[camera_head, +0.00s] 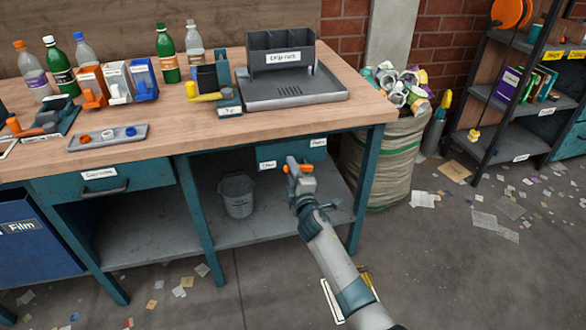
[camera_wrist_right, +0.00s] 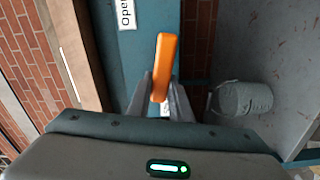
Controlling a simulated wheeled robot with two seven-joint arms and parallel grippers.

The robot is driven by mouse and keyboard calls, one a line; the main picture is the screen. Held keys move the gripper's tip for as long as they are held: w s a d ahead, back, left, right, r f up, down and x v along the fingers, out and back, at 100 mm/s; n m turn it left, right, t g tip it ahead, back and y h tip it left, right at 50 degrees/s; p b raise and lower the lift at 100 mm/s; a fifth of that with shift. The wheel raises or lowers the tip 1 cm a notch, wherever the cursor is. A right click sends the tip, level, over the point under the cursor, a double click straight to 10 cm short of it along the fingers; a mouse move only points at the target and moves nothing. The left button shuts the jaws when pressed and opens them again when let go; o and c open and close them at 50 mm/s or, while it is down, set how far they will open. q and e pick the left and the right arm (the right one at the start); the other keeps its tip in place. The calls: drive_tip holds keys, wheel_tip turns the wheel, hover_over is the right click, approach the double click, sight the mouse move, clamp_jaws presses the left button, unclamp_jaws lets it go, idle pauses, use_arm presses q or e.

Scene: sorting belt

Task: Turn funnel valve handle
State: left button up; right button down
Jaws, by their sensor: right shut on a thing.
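The orange valve handle (camera_wrist_right: 165,58) shows in the right wrist view as a short, nearly upright bar in front of a teal panel. My right gripper (camera_head: 297,170) is shut on it, with one grey finger on each side of the bar. In the head view only small orange bits of the handle (camera_head: 288,169) show past the gripper. The teal valve panel (camera_head: 268,155) hangs under the tabletop, with a "Close" label at its left and an "Open" label (camera_head: 318,142) at its upper right. The funnel itself cannot be made out. My left gripper is not in view.
A grey bucket (camera_head: 238,196) stands on the lower shelf, left of my right gripper. The wooden tabletop (camera_head: 200,125) above holds a drip rack (camera_head: 282,58), bottles and small bins. A full sack (camera_head: 385,160) stands right of the table. Paper scraps litter the floor.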

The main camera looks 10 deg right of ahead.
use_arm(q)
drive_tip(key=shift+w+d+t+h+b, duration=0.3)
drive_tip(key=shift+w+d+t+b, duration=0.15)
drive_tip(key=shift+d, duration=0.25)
use_arm(e)
drive_tip(key=shift+f+n, duration=0.65)
drive_tip(key=shift+n, duration=0.45)
drive_tip(key=c, duration=1.6)
unclamp_jaws()
drive_tip(key=shift+s, duration=0.1)
